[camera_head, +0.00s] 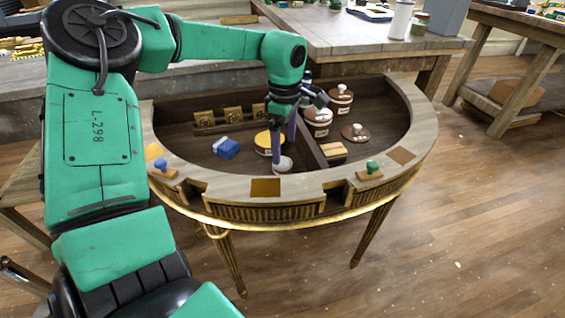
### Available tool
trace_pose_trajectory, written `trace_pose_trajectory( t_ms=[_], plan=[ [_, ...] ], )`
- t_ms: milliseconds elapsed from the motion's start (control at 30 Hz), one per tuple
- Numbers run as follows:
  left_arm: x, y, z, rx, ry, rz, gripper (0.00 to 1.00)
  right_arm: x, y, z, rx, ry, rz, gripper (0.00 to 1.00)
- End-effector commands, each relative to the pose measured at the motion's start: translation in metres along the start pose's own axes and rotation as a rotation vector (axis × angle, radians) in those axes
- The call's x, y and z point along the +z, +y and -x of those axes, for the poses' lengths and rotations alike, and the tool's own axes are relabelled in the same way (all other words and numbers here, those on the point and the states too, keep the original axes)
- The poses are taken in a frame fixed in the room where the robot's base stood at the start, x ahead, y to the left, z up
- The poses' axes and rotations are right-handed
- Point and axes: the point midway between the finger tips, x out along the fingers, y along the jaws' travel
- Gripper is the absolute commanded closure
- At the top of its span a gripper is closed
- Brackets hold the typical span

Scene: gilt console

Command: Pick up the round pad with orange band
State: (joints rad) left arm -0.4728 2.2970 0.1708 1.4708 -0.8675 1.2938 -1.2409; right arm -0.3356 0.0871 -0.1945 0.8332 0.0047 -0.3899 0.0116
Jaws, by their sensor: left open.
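A small round pale piece with a reddish-orange band (283,166) lies in the left compartment of the half-round console, near its front wall; it looks like the pad. My left gripper (281,146) reaches down from above, open, with its fingertips just over or beside this piece. I cannot tell whether they touch it. The fingers hide part of its top. My right gripper is not in view.
The console (222,187) has raised walls and a dark divider (312,150) right of my gripper. A blue block (226,148) lies to the left. Red-and-white lidded jars (318,121) and a round knobbed lid (355,132) are in the right compartment.

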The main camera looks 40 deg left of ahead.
Motion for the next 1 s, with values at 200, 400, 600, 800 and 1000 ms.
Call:
trace_pose_trajectory(
  t_ms=[200, 400, 600, 800, 1000],
  plan=[
    [-0.002, -0.001, -0.033, -0.003, -0.001, 0.0, 0.0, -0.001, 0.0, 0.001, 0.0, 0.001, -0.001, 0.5],
    [-0.003, -0.001, -0.06, 0.0, 0.0, 0.0, 0.0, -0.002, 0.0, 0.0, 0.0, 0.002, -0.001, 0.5],
    [-0.003, 0.0, -0.061, 0.002, -0.001, 0.0, 0.08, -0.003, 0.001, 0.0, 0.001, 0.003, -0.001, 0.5],
    [-0.003, 0.0, -0.06, 0.001, 0.0, 0.0, 0.84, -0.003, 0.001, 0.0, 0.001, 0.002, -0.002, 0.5],
    [-0.003, 0.0, -0.06, 0.002, 0.0, 0.0, 0.88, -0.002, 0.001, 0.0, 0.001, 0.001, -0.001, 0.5]
  ],
)
